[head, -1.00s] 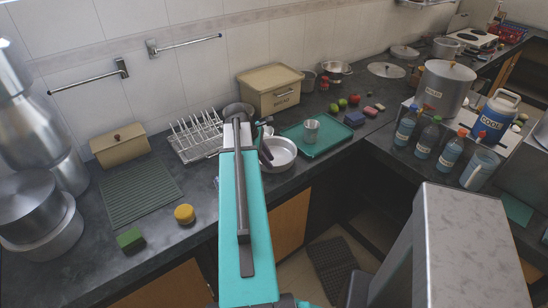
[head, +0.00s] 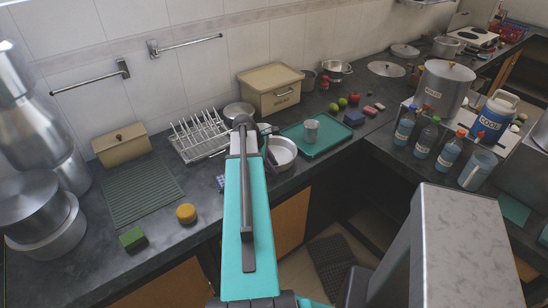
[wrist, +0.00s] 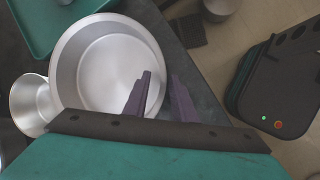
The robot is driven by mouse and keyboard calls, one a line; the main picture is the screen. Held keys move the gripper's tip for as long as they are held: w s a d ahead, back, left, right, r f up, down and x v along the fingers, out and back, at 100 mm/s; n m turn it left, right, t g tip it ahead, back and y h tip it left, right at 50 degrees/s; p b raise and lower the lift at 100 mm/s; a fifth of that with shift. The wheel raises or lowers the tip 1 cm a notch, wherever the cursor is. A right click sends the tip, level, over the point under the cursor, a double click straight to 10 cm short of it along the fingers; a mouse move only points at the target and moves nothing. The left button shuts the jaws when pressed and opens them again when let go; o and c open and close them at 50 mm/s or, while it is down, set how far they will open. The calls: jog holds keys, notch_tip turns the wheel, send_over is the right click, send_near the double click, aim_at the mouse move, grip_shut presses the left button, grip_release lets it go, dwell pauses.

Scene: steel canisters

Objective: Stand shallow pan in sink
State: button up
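The shallow pan (head: 284,148) is a round silver metal pan on the counter, left of the green tray and partly hidden by my arm. In the wrist view the pan (wrist: 108,62) sits upright, seen from above and empty. My gripper (wrist: 160,90) is open. Its left purple finger overlaps the pan's interior and the right finger is outside the rim, with the rim's edge between them in the picture. I cannot tell whether either finger touches the pan. In the head view my arm hides most of the gripper. I cannot make out a sink basin in either view.
A wire dish rack (head: 200,138) and a ribbed mat (head: 142,194) lie to the left. A green tray (head: 318,138) with a metal cup stands right of the pan. A flared metal vessel (wrist: 34,102) is close beside the pan. Bottles (head: 426,138) stand on the right counter.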

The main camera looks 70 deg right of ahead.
grip_shut()
jog(key=shift+r, duration=0.2)
dwell(0.3)
jog(key=shift+r+b, duration=0.7)
jog(key=shift+r, duration=0.65)
jog(key=shift+s+a+r, duration=0.1)
jog(key=shift+a+r, duration=0.1)
jog(key=shift+a, duration=0.05)
jog(key=s+a+b, duration=0.4)
jog(key=a+b, duration=0.5)
jog(key=shift+s+r+b, duration=0.15)
jog(key=shift+r+b, duration=0.15)
